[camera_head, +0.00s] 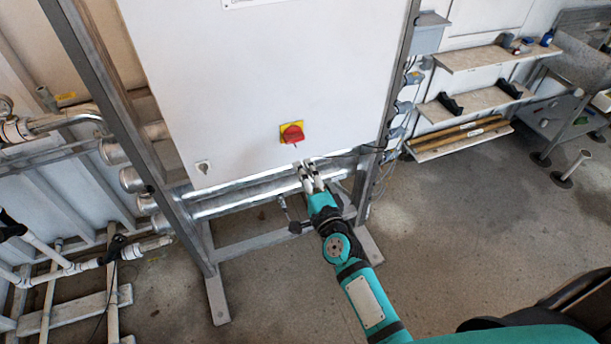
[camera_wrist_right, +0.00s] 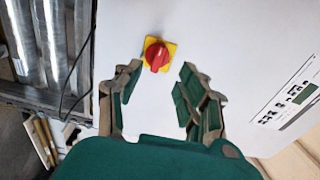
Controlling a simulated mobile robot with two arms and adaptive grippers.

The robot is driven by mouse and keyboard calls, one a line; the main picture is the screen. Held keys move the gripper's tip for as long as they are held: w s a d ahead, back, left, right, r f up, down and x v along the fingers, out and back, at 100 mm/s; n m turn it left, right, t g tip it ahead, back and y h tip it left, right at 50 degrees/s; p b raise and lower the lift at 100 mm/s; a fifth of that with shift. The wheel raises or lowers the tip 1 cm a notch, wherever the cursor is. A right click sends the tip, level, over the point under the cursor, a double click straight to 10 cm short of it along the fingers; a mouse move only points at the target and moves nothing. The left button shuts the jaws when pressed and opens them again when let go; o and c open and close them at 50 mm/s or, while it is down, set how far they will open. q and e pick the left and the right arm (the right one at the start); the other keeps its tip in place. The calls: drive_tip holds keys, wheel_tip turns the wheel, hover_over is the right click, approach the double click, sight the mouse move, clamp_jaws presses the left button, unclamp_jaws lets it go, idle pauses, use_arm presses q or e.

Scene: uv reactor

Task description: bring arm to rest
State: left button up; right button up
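My right arm reaches up from the lower right in the head view, with its gripper (camera_head: 309,178) in front of the lower part of a white cabinet (camera_head: 230,90). The gripper is open and empty. Its two fingers stand apart in the right wrist view (camera_wrist_right: 153,98), with the cabinet's white front behind them. A red rotary switch on a yellow plate (camera_head: 292,132) is on the cabinet, just above the fingertips in the head view. In the wrist view the switch (camera_wrist_right: 157,56) lies beyond the gap between the fingers, apart from them. My left gripper does not show.
A metal frame (camera_head: 375,110) holds the cabinet, with horizontal steel pipes (camera_head: 240,200) below it. White piping (camera_head: 60,262) stands at the left. Wall shelves (camera_head: 495,55) with small items are at the upper right. The concrete floor (camera_head: 470,225) at the right is mostly clear.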

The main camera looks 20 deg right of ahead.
drive_tip(key=shift+s, duration=0.25)
idle(0.3)
drive_tip(key=s+a+f+n+g+b, duration=0.1)
drive_tip(key=s+f+n+g, duration=0.4)
drive_tip(key=f, duration=0.7)
drive_tip(key=s+f+n+g+y+b, duration=0.15)
drive_tip(key=s+f, duration=0.45)
drive_tip(key=f, duration=0.6)
drive_tip(key=s+a+f+n+g+b, duration=0.15)
drive_tip(key=s+f+n, duration=0.35)
drive_tip(key=f, duration=0.7)
drive_tip(key=s+d+f+n+g+b, duration=0.1)
drive_tip(key=s+d+f+n+g, duration=0.1)
drive_tip(key=s+f, duration=0.4)
drive_tip(key=s+d+f+n+g+h, duration=0.1)
drive_tip(key=s+d+f+n+g, duration=0.2)
drive_tip(key=s, duration=1.2)
drive_tip(key=s+d+f+n+g+h+b, duration=0.1)
drive_tip(key=s+d+f+n+g, duration=0.2)
drive_tip(key=s+f, duration=0.6)
drive_tip(key=shift+s+f+g+b, duration=0.35)
drive_tip(key=shift+s+g, duration=0.15)
drive_tip(key=shift+s, duration=0.55)
drive_tip(key=shift+c, duration=0.3)
